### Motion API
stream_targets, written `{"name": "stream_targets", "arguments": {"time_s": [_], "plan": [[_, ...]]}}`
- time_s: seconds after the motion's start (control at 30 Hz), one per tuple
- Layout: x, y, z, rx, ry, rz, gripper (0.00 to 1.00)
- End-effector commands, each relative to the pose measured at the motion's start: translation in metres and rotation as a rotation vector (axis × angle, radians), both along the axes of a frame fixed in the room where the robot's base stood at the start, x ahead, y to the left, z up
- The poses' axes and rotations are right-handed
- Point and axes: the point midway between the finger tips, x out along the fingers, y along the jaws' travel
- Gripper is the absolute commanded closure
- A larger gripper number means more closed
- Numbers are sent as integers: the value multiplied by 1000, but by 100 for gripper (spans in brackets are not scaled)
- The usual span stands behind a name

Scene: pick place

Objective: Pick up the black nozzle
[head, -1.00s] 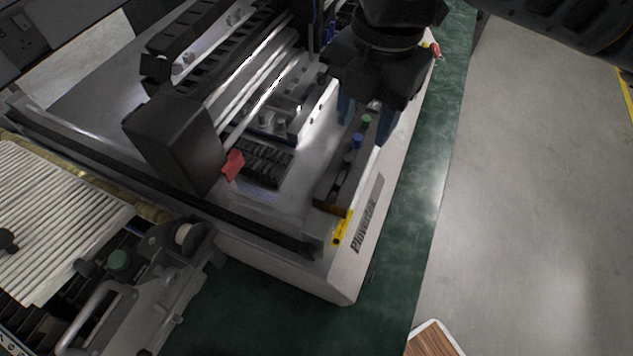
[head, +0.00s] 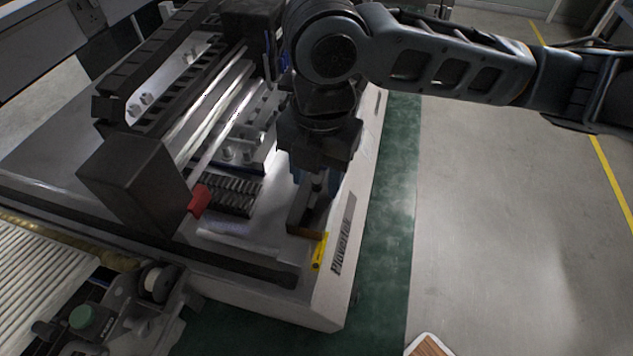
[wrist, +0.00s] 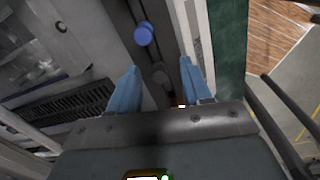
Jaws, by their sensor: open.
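My gripper (head: 318,184) is open over the near part of a dark nozzle holder (head: 304,221) on the pale machine. In the wrist view its two blue fingers (wrist: 159,68) stand either side of the holder. A small dark rounded piece (wrist: 160,76) shows between the fingertips, apparently the black nozzle; it is dim against the dark holder, and I cannot tell whether either finger touches it. A blue nozzle (wrist: 144,33) stands farther along the holder, beyond the fingertips. In the head view my gripper hides most of the holder's top.
A dark box-shaped block (head: 137,185) with a red piece (head: 199,200) stands on the machine at left. A yellow label (head: 319,252) is at the machine's front edge. A ribbed conveyor (head: 40,265) lies at lower left. The floor (head: 490,220) at right is open.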

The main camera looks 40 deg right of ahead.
Motion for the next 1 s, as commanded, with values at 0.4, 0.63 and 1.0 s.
{"name": "stream_targets", "arguments": {"time_s": [0.4,0.63,1.0], "plan": [[0,0,0,0,0,0,84],[0,0,0,0,0,0,100],[0,0,3,0,-1,0,100]]}}
